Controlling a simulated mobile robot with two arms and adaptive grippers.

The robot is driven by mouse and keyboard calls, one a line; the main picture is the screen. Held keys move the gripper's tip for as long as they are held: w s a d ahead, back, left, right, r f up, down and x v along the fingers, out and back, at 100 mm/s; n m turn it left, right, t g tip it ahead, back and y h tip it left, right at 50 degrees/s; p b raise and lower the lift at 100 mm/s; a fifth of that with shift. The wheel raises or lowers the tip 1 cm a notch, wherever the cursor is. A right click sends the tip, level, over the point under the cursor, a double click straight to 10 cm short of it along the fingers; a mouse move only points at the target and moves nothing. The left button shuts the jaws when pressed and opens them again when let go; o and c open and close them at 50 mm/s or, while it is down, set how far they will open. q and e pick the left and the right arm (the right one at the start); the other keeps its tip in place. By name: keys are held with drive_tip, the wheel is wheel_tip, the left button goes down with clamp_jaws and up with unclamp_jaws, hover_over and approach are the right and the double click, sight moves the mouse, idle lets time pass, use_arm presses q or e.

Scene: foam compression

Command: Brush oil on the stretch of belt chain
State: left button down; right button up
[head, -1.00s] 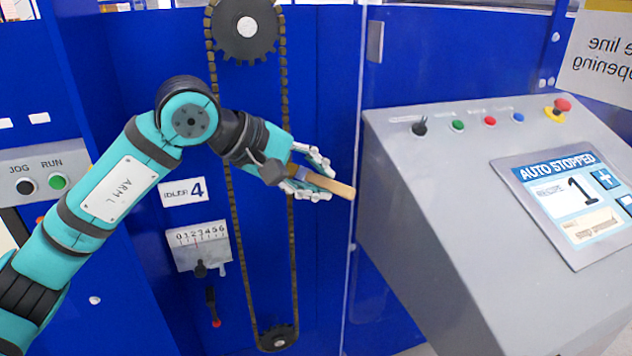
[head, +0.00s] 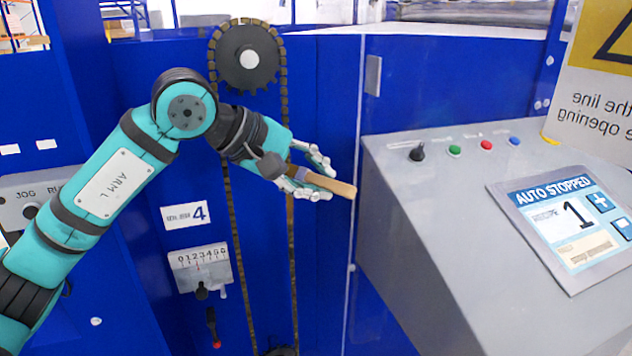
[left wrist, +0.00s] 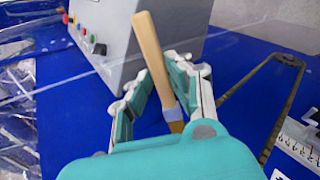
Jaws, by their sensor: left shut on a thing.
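The belt chain (head: 284,100) loops over a dark upper sprocket (head: 248,58) and runs down the blue panel to a lower sprocket (head: 281,351), cut off at the frame's bottom edge. In the left wrist view the chain (left wrist: 290,105) lies right of the gripper. My left gripper (head: 312,180) is shut on a brush with a wooden handle (head: 335,186), in front of the panel just right of the chain's right run. The handle also shows in the left wrist view (left wrist: 151,52), pointing away from the palm; the bristles are hidden. My right gripper is not in view.
A grey console (head: 420,220) with knobs and a screen reading AUTO STOPPED (head: 565,222) stands at right. A numbered scale plate (head: 201,268) and a 4 label (head: 186,214) sit left of the chain. A sign (head: 600,90) hangs upper right.

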use_arm(q)
wheel_tip(320, 180, down, 9)
drive_tip(key=b, duration=0.9)
drive_tip(key=shift+r+b, duration=0.2)
drive_tip(key=shift+b, duration=0.1)
idle(1.6)
